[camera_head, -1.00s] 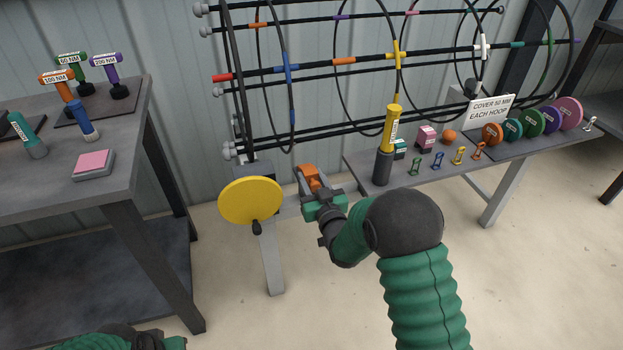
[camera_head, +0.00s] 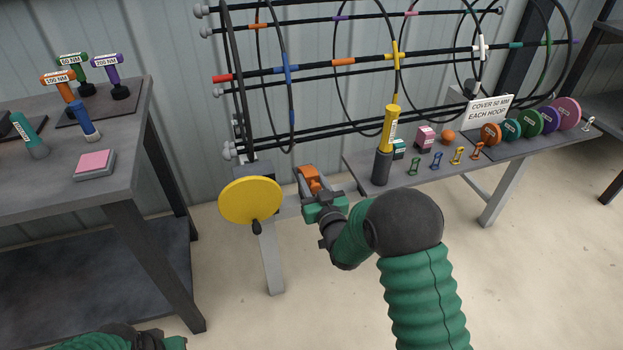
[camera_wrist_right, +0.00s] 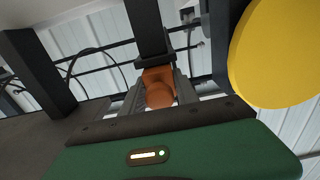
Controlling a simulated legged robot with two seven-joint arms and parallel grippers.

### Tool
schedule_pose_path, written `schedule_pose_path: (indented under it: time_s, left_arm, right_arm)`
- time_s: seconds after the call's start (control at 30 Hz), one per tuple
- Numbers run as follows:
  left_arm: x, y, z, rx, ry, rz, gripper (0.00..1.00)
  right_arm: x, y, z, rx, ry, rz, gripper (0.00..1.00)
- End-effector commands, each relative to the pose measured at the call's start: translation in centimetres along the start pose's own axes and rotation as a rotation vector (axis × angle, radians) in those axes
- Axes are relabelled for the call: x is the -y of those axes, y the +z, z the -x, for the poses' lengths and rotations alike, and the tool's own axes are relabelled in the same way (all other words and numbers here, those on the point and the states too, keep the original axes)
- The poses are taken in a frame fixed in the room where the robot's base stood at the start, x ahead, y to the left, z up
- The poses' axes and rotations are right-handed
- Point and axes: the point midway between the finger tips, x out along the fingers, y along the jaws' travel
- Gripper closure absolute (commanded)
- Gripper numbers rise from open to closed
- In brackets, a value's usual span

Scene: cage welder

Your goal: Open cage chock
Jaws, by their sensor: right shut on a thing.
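An orange block-like part (camera_head: 309,178), likely the cage chock, sits at the left end of the cage bench, beside the yellow wheel. My right gripper (camera_head: 316,190) reaches up to it. In the right wrist view the orange part (camera_wrist_right: 159,88) lies between the two fingers of my right gripper (camera_wrist_right: 158,95), which are shut on it. The wire cage (camera_head: 345,62) of black bars and hoops stands above and behind. Of my left arm, only a green and black part shows at the bottom left edge; its fingers cannot be made out.
The yellow wheel (camera_head: 251,201) with a dark handle is close to the left of my right gripper. A yellow tool (camera_head: 390,129) stands in a dark holder to the right. The bench (camera_head: 372,186) carries small parts and coloured discs. A grey table (camera_head: 130,150) with torque tools stands left.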

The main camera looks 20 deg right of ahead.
Motion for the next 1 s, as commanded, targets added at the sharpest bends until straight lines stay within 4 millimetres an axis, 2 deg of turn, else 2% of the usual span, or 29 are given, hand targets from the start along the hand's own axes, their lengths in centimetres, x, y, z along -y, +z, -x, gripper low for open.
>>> schedule_pose_path:
  time_s: [0.07,0.1,0.2,0.57,0.67,1.0]
  left_arm:
    - [0.0,0.0,0.0,0.000,0.000,0.000,0.64]
    - [0.0,0.0,0.0,0.000,0.000,0.000,0.64]
    - [0.0,0.0,-0.1,0.000,0.000,0.000,0.64]
    - [0.0,-0.1,0.3,0.000,0.000,0.000,0.64]
    - [0.0,-0.2,1.0,0.000,0.000,0.000,0.64]
    - [0.0,-0.9,3.6,0.000,0.000,0.000,0.64]
  right_arm:
    - [0.0,-0.1,-0.1,-0.002,0.000,0.000,1.00]
    - [0.0,-0.1,-0.1,-0.002,0.000,0.000,0.62]
    - [0.0,-0.1,-0.1,-0.002,0.000,0.000,0.52]
    - [0.0,-0.1,0.5,0.000,0.000,0.000,0.52]
    - [0.0,-0.3,2.2,0.001,0.000,0.000,0.52]
    - [0.0,-0.2,12.0,0.004,0.001,0.000,0.52]
